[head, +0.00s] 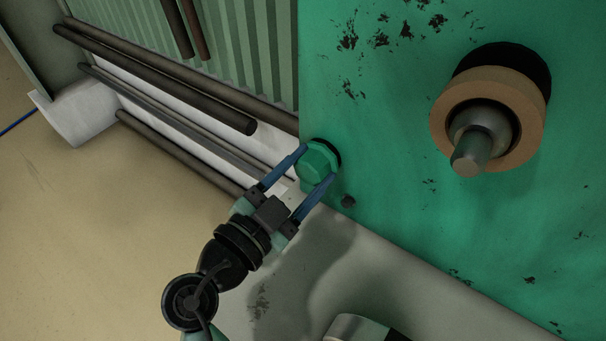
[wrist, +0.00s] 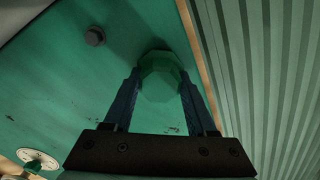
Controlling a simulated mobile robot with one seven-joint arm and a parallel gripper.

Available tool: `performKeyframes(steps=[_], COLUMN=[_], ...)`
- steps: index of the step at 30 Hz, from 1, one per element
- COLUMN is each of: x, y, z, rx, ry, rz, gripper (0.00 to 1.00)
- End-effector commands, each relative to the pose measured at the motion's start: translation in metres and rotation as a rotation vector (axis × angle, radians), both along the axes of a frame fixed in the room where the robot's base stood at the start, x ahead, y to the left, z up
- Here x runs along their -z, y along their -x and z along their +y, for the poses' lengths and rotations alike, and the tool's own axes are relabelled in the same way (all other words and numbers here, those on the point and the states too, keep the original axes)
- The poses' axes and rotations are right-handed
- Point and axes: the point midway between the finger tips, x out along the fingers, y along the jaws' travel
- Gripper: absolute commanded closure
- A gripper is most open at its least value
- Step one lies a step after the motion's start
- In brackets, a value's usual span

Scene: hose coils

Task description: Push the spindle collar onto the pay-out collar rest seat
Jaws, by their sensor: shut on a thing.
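A green faceted collar (head: 316,164), which I take as the spindle collar, is against or just in front of the green panel, near its left edge. My gripper (head: 318,163) is shut on it, one blue finger on each side. A dark round edge (head: 336,152) shows behind the collar, probably the rest seat; the collar hides most of it. In the wrist view the collar (wrist: 160,80) sits between the fingertips of my gripper (wrist: 160,84), close to the panel. I cannot tell whether it is fully on the seat.
A metal spindle (head: 478,140) with a tan ring (head: 437,121) and black backing juts from the green panel (head: 400,90) at the right. Dark pipes (head: 160,80) run at the left. Open floor (head: 70,230) is lower left.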

Motion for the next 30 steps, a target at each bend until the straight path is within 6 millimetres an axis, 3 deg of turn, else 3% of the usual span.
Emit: performKeyframes(steps=[6, 7, 12, 30], x=[-0.0012, -0.0013, -0.0009, 0.0001], y=[-0.0003, -0.0003, -0.0002, 0.0001], z=[-0.0002, -0.0001, -0.0001, 0.0001], rx=[0.0, -0.001, 0.0, 0.0], ry=[0.001, 0.001, 0.0, -0.001], rz=[-0.002, -0.003, -0.002, -0.001], gripper=[1.0, 0.38, 0.08, 0.05])
